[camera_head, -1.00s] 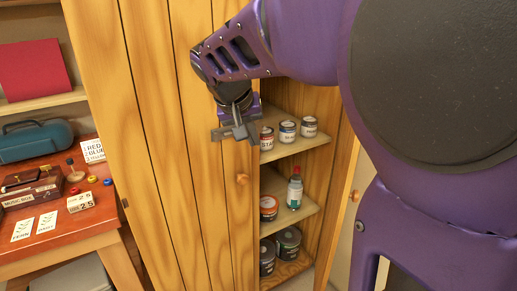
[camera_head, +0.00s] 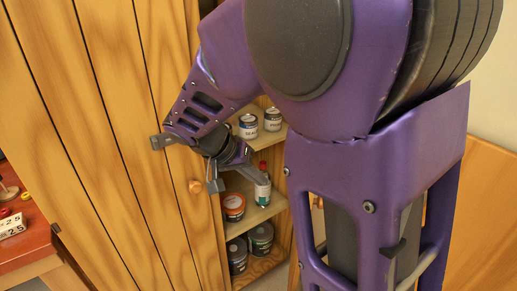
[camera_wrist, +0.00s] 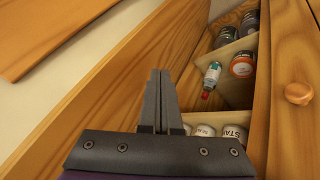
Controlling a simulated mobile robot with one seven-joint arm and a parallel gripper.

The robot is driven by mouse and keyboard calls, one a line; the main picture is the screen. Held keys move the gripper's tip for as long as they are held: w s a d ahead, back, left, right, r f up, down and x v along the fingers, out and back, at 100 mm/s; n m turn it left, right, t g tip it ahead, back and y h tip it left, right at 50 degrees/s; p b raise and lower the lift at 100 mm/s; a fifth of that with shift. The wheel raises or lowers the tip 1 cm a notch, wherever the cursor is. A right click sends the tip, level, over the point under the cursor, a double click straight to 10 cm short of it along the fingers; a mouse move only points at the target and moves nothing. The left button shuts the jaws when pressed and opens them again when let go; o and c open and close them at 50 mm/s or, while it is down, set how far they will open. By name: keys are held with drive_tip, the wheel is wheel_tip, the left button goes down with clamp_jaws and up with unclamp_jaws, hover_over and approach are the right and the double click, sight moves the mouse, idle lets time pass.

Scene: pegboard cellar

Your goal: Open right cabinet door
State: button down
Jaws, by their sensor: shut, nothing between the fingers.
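The wooden cabinet's left door (camera_head: 150,200) is closed, with its round knob (camera_head: 195,186) near its right edge; that knob also shows in the wrist view (camera_wrist: 298,93). The right side stands open, with shelves in plain view. The right door is mostly hidden behind my arm; a small part with a knob (camera_head: 318,201) seems to show beside it. My gripper (camera_head: 258,180) is shut and empty, in front of the opening and just right of the left knob. In the wrist view its closed fingers (camera_wrist: 160,73) point along a wooden panel (camera_wrist: 110,100); whether they touch it I cannot tell.
Paint cans (camera_head: 249,127) and a red-capped bottle (camera_head: 262,185) stand on the shelves close to my gripper. More cans (camera_head: 261,238) sit below. A red-brown table (camera_head: 25,245) is at the left. A wooden panel (camera_head: 490,205) stands right of my arm.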

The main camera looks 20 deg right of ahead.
drive_tip(key=d+f, duration=0.8)
drive_tip(key=d, duration=0.2)
drive_tip(key=shift+s+f, duration=0.2)
idle(0.4)
